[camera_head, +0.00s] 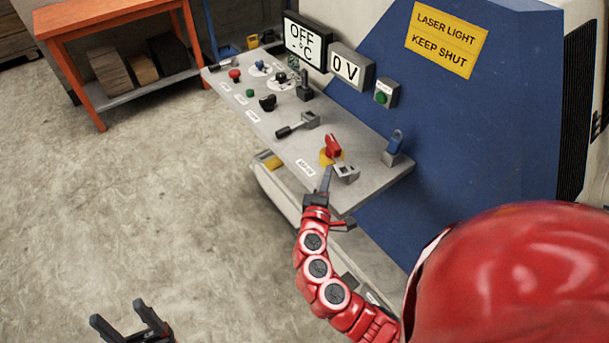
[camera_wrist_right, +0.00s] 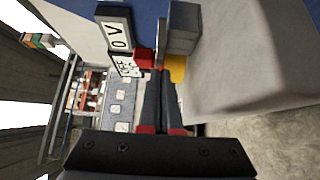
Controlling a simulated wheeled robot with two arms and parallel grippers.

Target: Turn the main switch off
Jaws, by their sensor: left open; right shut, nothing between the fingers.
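The main switch (camera_head: 332,145) is a red handle on a yellow round plate near the front right end of the grey control panel (camera_head: 265,125). A small grey block (camera_head: 346,171) sits right beside it. My right gripper (camera_head: 328,178) is shut and empty, with its fingertips close to the switch and the block. In the right wrist view the red handle (camera_wrist_right: 145,58) shows just left of the shut fingertips (camera_wrist_right: 162,72), with the yellow plate (camera_wrist_right: 178,68) partly hidden behind them. I cannot tell whether they touch. My left gripper (camera_head: 132,322) is open and empty over the floor.
The panel also carries a lever (camera_head: 297,125), a black knob (camera_head: 268,102), a red button (camera_head: 235,75) and a blue padlock-like part (camera_head: 395,143). An orange table (camera_head: 105,18) stands at the back left. Open floor lies left.

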